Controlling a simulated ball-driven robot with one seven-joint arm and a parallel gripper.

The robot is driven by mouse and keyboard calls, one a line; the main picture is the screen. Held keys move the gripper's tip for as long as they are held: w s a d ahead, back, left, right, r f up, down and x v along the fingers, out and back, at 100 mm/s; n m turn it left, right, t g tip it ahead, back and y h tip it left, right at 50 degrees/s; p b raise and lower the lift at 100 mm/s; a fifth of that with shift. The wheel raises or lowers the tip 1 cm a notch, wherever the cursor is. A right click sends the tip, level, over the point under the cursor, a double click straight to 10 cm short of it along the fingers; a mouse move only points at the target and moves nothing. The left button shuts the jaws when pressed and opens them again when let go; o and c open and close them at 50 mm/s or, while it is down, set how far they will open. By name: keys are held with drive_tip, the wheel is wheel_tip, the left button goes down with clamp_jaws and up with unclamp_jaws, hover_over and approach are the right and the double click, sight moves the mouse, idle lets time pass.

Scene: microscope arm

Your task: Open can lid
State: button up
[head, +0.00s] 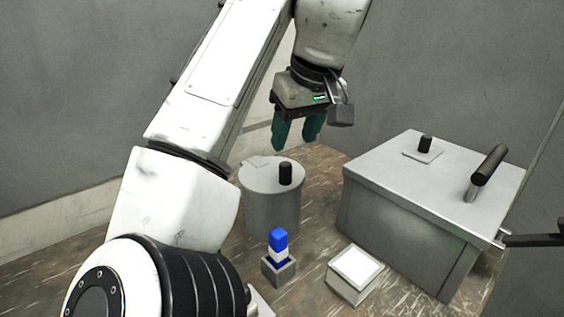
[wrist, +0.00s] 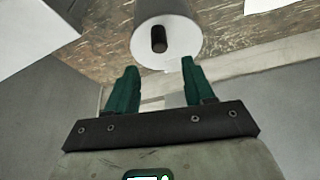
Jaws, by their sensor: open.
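A round grey can (head: 270,208) stands on the floor, left of centre in the head view. Its lid (head: 262,177) lies on top with a short black knob (head: 285,173) standing up from it. In the wrist view the lid (wrist: 180,52) and its knob (wrist: 158,40) show at the top, beyond the fingertips. My gripper (head: 298,143) has two green fingers, spread apart with nothing between them. It hangs above the can, apart from it. In the wrist view my gripper (wrist: 160,72) is also open and empty.
A large grey box (head: 400,215) with a black handle (head: 487,172) and a small black knob (head: 425,144) stands to the right. A blue and white piece (head: 278,243) sits in a small grey holder. A white-topped block (head: 356,270) stands near the front. Grey walls enclose the back.

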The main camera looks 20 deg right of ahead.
sight(286, 164)
drive_tip(key=x, duration=0.9)
drive_tip(key=shift+f, duration=0.15)
clamp_jaws()
idle(0.4)
